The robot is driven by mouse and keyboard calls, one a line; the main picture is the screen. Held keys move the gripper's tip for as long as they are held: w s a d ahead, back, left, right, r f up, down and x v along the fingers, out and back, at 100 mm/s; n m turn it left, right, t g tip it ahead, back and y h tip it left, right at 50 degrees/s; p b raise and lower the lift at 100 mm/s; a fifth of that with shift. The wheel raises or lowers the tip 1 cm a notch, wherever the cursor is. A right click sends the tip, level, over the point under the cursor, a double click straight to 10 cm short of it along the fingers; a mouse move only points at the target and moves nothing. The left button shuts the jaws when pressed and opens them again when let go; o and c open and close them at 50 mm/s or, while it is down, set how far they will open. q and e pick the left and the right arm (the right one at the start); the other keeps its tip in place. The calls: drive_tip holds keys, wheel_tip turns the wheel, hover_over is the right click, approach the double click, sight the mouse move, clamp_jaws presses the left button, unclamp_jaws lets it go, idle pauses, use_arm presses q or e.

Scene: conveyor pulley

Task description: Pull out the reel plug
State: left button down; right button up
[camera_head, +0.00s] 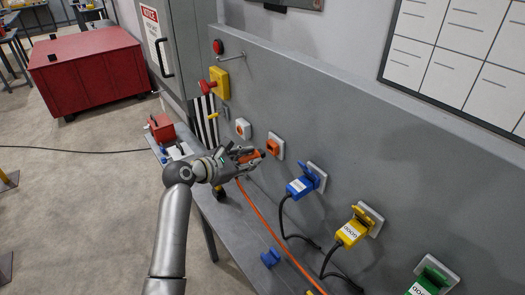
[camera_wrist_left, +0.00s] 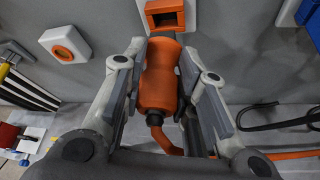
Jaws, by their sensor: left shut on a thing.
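The orange reel plug (camera_head: 250,156) is between the fingers of my left gripper (camera_head: 243,157), which is shut on it. In the left wrist view, the plug (camera_wrist_left: 160,78) sits between both finger pads (camera_wrist_left: 163,85), its orange cable leaving at the bottom. The orange wall socket (camera_head: 274,146) is just right of the plug in the head view. In the left wrist view, the socket (camera_wrist_left: 165,8) shows a dark opening just beyond the plug's front end. The plug appears to be out of the socket, a short gap away. My right gripper is not in view.
A blue plug (camera_head: 299,187), a yellow plug (camera_head: 351,231) and a green plug (camera_head: 426,285) sit along the grey wall panel. The orange cable (camera_head: 263,222) runs over the narrow bench (camera_head: 228,222), near a loose blue part (camera_head: 270,257). A red box (camera_head: 161,127) stands at the bench's far end.

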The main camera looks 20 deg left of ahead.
use_arm(q)
drive_tip(key=s+a+p, duration=0.1)
drive_tip(key=s, duration=0.1)
drive_tip(key=s+a+p, duration=0.1)
drive_tip(key=s+a, duration=0.1)
drive_tip(key=shift+s+a+f, duration=0.1)
drive_tip(key=shift+f, duration=0.05)
idle(0.6)
